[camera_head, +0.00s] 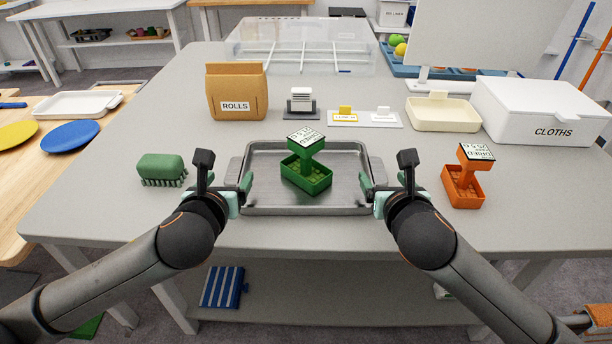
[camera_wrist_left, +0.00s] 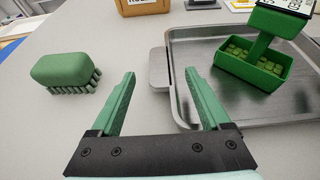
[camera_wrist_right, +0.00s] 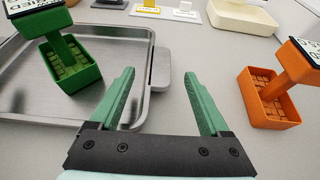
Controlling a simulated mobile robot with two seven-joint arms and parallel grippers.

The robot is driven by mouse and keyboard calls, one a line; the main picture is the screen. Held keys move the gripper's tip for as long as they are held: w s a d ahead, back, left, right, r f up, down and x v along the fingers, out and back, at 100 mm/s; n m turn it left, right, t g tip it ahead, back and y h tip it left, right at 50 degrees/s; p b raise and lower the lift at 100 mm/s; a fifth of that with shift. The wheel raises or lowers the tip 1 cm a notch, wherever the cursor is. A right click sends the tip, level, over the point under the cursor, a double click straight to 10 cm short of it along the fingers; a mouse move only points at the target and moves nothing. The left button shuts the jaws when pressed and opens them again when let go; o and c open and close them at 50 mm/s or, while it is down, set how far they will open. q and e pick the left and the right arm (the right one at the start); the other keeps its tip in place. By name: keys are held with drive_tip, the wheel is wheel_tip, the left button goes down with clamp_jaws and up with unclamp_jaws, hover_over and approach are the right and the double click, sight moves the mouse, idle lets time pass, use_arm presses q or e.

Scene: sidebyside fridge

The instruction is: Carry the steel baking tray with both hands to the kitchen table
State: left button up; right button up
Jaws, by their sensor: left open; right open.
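The steel baking tray (camera_head: 340,205) lies flat on the grey table (camera_head: 120,195) near its front edge. A green open box with a post and a sign (camera_head: 307,172) stands in the tray. My left gripper (camera_head: 243,190) is open at the tray's left side; in the left wrist view the tray's left handle tab (camera_wrist_left: 158,69) is just ahead of the open fingers. My right gripper (camera_head: 370,192) is open at the tray's right side; in the right wrist view the right handle tab (camera_wrist_right: 161,68) lies ahead between its fingers. Neither gripper holds anything.
A green brush (camera_head: 161,168) lies left of the tray, and an orange signed box (camera_head: 465,180) stands right. Behind are a rolls bag (camera_head: 237,92), small card holders, a cream tray (camera_head: 443,113) and a white cloths box (camera_head: 545,109). A wooden table (camera_head: 25,160) with plates stands left.

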sight(235, 168)
use_arm(q)
drive_tip(key=shift+x, duration=2.4)
use_arm(e)
drive_tip(key=shift+x, duration=2.4)
use_arm(q)
drive_tip(key=shift+s, duration=0.1)
drive_tip(key=shift+c, duration=0.2)
use_arm(e)
drive_tip(key=shift+s, duration=0.1)
drive_tip(key=shift+c, duration=0.2)
use_arm(q)
clamp_jaws()
use_arm(e)
clamp_jaws()
use_arm(q)
drive_tip(key=shift+r, duration=0.1)
use_arm(e)
drive_tip(key=shift+r, duration=0.1)
